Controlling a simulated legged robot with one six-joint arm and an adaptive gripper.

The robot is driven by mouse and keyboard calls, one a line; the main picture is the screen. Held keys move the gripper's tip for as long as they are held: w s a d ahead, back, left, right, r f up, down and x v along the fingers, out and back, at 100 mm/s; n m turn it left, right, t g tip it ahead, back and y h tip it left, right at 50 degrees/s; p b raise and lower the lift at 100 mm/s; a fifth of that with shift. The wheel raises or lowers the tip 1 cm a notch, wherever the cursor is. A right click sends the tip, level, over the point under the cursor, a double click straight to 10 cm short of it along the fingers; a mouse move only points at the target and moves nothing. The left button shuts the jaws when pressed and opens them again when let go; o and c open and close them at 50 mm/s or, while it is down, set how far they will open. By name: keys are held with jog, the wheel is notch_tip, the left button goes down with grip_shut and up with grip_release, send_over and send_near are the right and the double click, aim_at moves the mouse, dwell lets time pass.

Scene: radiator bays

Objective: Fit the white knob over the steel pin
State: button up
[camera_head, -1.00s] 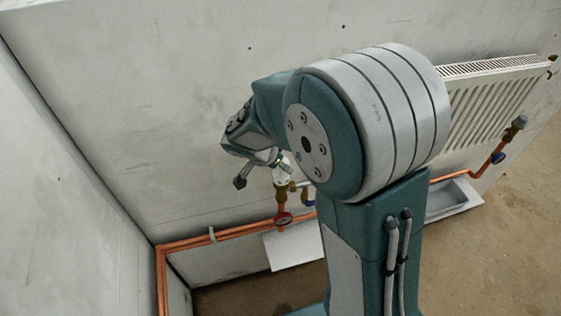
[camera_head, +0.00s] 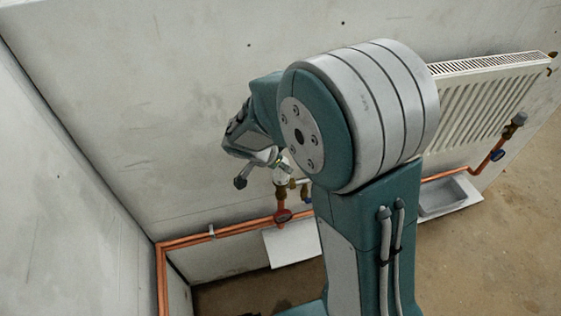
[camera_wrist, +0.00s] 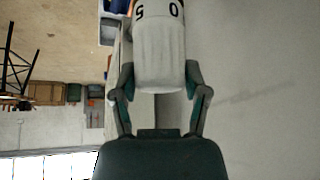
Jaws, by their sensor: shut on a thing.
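The white knob (camera_wrist: 160,55) fills the top middle of the wrist view, with black marks like "0" and "5" on its far end. My gripper (camera_wrist: 158,78) has one finger on each side of the knob and is shut on it. In the head view my gripper (camera_head: 262,170) is beside a brass valve (camera_head: 283,191) on a copper pipe, and a small part of the white knob (camera_head: 281,177) shows just above the valve. The steel pin is not visible. I cannot tell whether the knob touches the valve.
A ribbed white radiator (camera_head: 480,105) hangs on the wall at right. A grey tray (camera_head: 440,198) lies at right. A white board (camera_head: 290,245) lies below the valve.

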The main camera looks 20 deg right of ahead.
dwell(0.3)
jog(key=o, duration=1.3)
jog(key=shift+f, duration=0.1)
jog(key=shift+r, duration=4.4)
jog(key=s+r+n+t+y, duration=0.1)
jog(key=s+r+n+y, duration=0.2)
jog(key=s+n, duration=0.3)
jog(key=s+r+n+t+y, duration=0.1)
jog(key=s+r+n+y, duration=0.2)
jog(key=s, duration=1.1)
notch_tip(320, 180, up, 2)
jog(key=n, duration=0.3)
jog(key=shift+s+n+t, duration=0.4)
